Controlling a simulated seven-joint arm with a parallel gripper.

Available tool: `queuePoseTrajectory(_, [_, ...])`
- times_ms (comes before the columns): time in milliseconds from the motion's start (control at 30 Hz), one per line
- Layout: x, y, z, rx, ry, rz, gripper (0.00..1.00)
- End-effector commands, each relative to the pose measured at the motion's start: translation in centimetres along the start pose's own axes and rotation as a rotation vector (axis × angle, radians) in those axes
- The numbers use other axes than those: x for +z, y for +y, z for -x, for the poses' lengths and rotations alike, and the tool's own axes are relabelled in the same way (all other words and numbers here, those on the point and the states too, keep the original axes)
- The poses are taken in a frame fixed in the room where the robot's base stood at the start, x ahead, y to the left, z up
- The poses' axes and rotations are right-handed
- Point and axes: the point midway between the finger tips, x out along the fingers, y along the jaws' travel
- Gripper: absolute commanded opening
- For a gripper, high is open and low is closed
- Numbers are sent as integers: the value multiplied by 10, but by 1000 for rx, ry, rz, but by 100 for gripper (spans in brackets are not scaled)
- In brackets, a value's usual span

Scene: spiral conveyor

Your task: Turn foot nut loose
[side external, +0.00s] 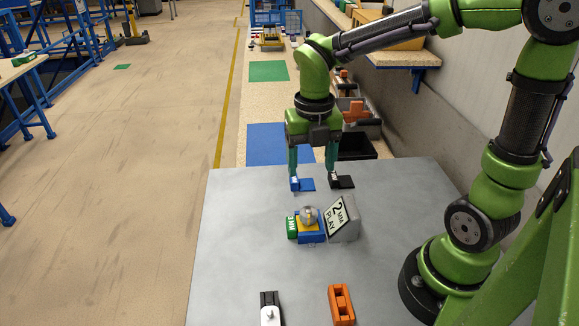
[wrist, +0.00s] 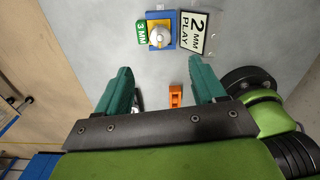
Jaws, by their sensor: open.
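A rounded silver metal part (side external: 308,215), seemingly the foot nut, sits on a yellow-and-blue block (side external: 312,239) on the grey table. It also shows in the wrist view (wrist: 159,37), with a green "3 MM" label (side external: 292,227) at its left. A "2 MM PLAY" sign (side external: 341,216) stands against its right side. My gripper (side external: 315,180) is open and empty, with its teal fingers pointing down, apart from the nut. In the wrist view the spread fingers (wrist: 161,76) lie below the nut in the picture. Thread and foot details are too small to tell.
An orange block (side external: 341,305) and a black-and-white part (side external: 269,308) lie at the table's front edge. Small blue (side external: 307,184) and black (side external: 345,183) pieces show by the fingertips; contact is unclear. The table's left side is clear. A wall runs along the right.

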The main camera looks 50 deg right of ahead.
Motion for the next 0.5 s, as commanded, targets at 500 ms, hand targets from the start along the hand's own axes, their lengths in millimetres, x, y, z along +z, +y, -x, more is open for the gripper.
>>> queuePoseTrajectory(500, [0,0,40,0,1,0,69])
